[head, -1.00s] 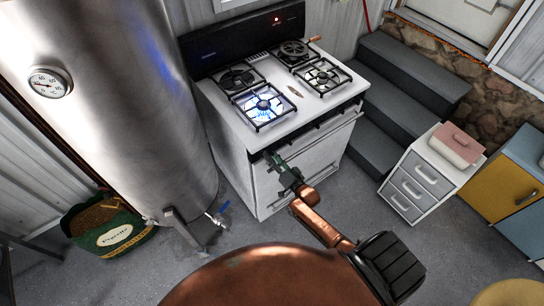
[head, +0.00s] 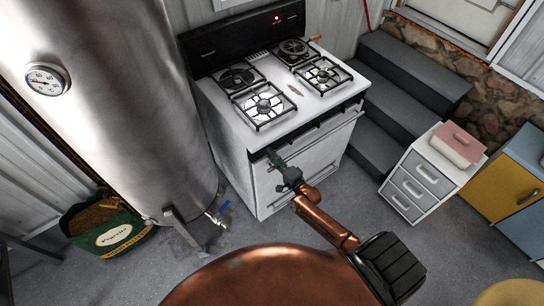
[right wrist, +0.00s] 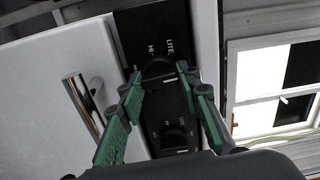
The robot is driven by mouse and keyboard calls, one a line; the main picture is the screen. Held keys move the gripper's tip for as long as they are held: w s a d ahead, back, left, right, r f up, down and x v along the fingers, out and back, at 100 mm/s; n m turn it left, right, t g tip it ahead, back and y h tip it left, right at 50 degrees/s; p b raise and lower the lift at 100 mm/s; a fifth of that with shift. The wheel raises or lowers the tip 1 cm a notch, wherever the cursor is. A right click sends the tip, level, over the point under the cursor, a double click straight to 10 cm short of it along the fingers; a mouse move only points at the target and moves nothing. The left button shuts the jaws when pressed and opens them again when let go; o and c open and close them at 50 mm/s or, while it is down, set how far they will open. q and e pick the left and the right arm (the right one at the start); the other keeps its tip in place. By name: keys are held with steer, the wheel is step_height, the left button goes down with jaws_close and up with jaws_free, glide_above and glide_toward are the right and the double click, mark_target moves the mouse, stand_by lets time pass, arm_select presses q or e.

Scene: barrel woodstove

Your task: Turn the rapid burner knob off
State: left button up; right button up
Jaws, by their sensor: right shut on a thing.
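The white stove (head: 225,128) stands against the wall in the head view. Its front left burner (head: 264,105) shows no flame. My right gripper (head: 272,157) is at the upper left of the stove's front, under the cooktop edge. In the right wrist view, its green fingers (right wrist: 160,80) are on either side of a dark knob (right wrist: 157,66) on the black panel marked "HI" and "LITE", and are shut on it. A second dark knob (right wrist: 175,136) sits nearer the camera between the fingers. My left gripper is not in view.
A tall metal tank (head: 125,110) stands close to the stove's left side. Grey steps (head: 405,80) rise at its right, beside a white drawer unit (head: 425,178). A silver handle (right wrist: 84,105) is left of the fingers in the wrist view.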

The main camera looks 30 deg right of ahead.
steer(key=shift+m, duration=0.6)
steer(key=o, duration=1.2)
steer(key=shift+c, duration=0.2)
steer(key=s+d, duration=0.1)
steer(key=s, duration=1.1)
steer(key=s+f+n+g, duration=0.3)
steer(key=s+f, duration=0.3)
steer(key=f, duration=0.5)
steer(key=s+f+n+g+h, duration=0.1)
steer(key=s+f+n+g, duration=0.4)
steer(key=f, duration=0.6)
steer(key=s+f+n+g, duration=0.1)
steer(key=s+f+n, duration=0.1)
steer(key=s+f, duration=0.7)
steer(key=s+a+f+n+g, duration=0.1)
steer(key=s+f+n+g, duration=0.1)
steer(key=s+f, duration=0.3)
steer(key=s+a+f+n+g, duration=0.2)
steer(key=s+f, duration=0.4)
steer(key=s, duration=0.6)
steer(key=s+a+f+n+g, duration=0.2)
steer(key=s+f+n+g, duration=0.2)
steer(key=s, duration=0.5)
steer(key=shift+s+f+n+h, duration=0.15)
steer(key=shift+f+n+h, duration=0.25)
steer(key=shift+f, duration=0.25)
